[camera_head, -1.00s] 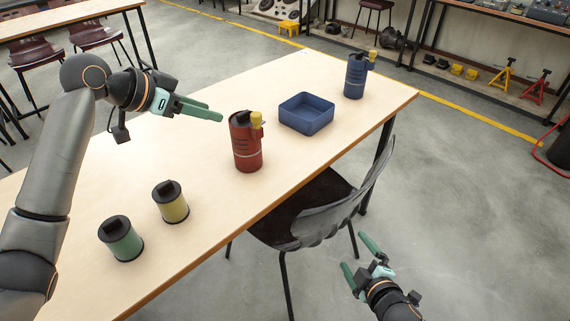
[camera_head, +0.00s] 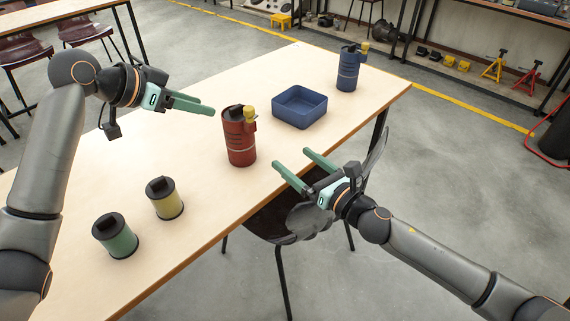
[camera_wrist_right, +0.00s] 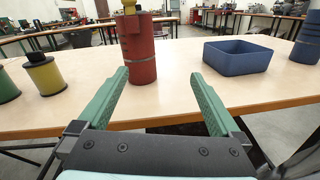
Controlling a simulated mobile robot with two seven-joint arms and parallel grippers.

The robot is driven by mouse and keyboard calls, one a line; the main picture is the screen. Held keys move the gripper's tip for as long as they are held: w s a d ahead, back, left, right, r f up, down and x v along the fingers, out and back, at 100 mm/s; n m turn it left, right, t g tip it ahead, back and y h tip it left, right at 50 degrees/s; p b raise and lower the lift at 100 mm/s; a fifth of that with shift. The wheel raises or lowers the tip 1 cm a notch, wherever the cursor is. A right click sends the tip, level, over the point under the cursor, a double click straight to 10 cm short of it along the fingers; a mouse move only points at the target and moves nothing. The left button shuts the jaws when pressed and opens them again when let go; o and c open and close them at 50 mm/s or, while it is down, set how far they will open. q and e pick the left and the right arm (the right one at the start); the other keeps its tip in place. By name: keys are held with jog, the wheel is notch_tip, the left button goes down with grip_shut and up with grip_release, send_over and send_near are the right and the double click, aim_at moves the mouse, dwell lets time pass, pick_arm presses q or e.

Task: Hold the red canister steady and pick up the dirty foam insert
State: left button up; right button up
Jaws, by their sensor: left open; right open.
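The red canister (camera_head: 240,146) stands upright on the table, with a black top and a yellow part on its upper right side. It also shows in the right wrist view (camera_wrist_right: 141,55), straight ahead of the open fingers. My left gripper (camera_head: 212,106) is open, to the left of the canister's top and apart from it. My right gripper (camera_head: 291,162) is open and empty near the table's front edge, to the right of the canister. No dirty foam insert can be made out as a loose piece; I cannot tell whether it is inside the canister.
A blue tray (camera_head: 300,121) and a blue canister (camera_head: 348,72) stand to the right on the table (camera_head: 120,180). A yellow cylinder (camera_head: 165,205) and a green cylinder (camera_head: 115,243) stand at the left. A dark chair (camera_head: 275,225) is against the front edge.

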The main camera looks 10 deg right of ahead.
aim_at(249, 141)
jog(key=w+a+n, duration=0.1)
jog(key=w+a, duration=0.2)
jog(key=w+a+n+y, duration=0.1)
jog(key=w+a, duration=0.2)
jog(key=a, duration=0.1)
jog(key=w+a+n+g, duration=0.1)
jog(key=w+a, duration=0.2)
jog(key=shift+a+r+y, duration=0.2)
jog(key=shift+r+y, duration=0.1)
jog(key=c, duration=1.4)
